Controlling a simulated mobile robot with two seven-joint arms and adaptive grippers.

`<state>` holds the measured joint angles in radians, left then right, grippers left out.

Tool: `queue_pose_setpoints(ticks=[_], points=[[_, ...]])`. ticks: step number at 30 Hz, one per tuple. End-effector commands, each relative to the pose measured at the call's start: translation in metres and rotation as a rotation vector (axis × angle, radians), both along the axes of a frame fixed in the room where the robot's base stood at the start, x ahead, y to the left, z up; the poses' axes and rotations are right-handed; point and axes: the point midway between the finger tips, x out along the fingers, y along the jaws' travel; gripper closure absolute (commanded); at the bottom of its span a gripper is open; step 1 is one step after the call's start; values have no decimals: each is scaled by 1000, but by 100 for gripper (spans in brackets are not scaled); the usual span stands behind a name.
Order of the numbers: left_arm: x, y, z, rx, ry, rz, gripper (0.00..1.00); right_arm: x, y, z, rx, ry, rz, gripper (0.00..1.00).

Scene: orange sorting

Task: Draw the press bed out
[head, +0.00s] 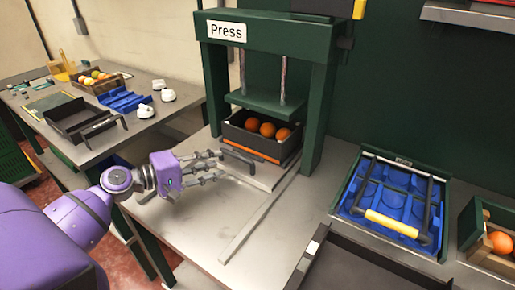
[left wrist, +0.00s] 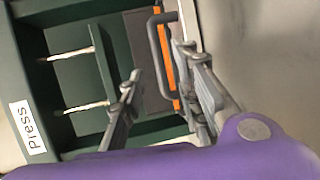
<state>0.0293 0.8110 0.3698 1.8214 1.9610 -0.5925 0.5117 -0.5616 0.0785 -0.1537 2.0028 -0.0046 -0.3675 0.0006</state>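The green press (head: 265,25) stands at the back of the metal table and carries a white "Press" label. Its bed (head: 270,178) lies under the raised plate and bears a dark crate (head: 262,147) with several oranges. The bed's dark bar handle (head: 238,160) is at the front, beside an orange strip; the handle also shows in the left wrist view (left wrist: 153,40). My left gripper (head: 218,166) is open and empty at the handle. In the left wrist view its fingers (left wrist: 163,60) spread to either side of the handle; I cannot tell whether they touch it. My right gripper is out of view.
A long metal rail (head: 255,222) runs forward on the table from the press. A blue moulded tray (head: 385,200) with a yellow-gripped handle stands at the right, beside a crate of oranges (head: 498,242). The table in front of the press is mostly clear.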

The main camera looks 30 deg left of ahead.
Motion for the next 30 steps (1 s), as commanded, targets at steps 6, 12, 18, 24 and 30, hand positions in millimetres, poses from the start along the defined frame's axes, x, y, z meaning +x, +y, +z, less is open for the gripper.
queue_pose_setpoints(ticks=[6,12,18,24,30], points=[[7,-3,-1,0,-1,0,69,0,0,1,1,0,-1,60],[34,-18,-5,-1,-3,-1,69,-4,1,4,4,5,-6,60],[59,-30,-11,0,-2,0,69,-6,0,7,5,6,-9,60],[68,-35,-15,1,0,1,69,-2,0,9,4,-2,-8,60],[68,-35,-15,2,0,1,69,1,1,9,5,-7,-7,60]])
